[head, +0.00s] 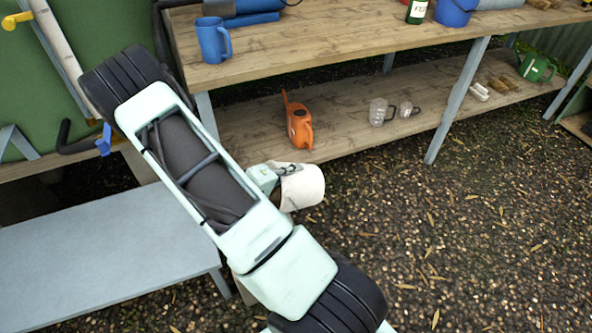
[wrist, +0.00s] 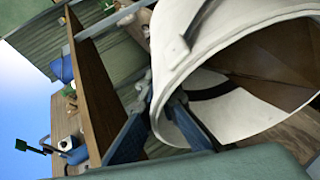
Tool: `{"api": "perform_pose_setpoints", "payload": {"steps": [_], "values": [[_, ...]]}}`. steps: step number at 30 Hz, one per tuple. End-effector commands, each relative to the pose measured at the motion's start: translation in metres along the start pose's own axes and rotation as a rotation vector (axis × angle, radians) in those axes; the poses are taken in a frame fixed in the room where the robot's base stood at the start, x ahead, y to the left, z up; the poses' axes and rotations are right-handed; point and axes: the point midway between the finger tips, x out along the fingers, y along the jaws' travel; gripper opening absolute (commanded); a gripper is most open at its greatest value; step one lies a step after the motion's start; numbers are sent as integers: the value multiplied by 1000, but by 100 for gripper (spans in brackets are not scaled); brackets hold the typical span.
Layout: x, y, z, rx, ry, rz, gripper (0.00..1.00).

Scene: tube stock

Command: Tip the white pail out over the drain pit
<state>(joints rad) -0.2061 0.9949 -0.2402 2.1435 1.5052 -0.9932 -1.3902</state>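The white pail (head: 305,187) hangs off the ground beside my forearm in the head view. My gripper (head: 283,170) is at its upper left side. In the wrist view the pail (wrist: 205,65) fills the upper right, its round mouth turned towards the camera and the pail clearly tilted. The two dark blue fingers of my gripper (wrist: 160,122) stand either side of the pail's near wall and look closed on it. The pail's inside looks brown and shadowed; I cannot tell what it holds. I cannot make out the drain pit in either view.
A wooden bench (head: 300,50) with a blue jug (head: 213,40) stands behind. Its lower shelf (head: 345,125) bears an orange watering can (head: 299,122) and clear jugs (head: 378,112). A grey bench (head: 100,255) is at left. Leaf-strewn gravel (head: 470,220) at right is open.

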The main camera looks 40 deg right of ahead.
Motion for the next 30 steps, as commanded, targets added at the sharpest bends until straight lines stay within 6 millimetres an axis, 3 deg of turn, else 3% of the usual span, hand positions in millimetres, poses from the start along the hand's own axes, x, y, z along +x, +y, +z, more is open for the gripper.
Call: {"api": "perform_pose_setpoints", "payload": {"steps": [30], "values": [[-27,6,-11,-73,4,181,0]]}}
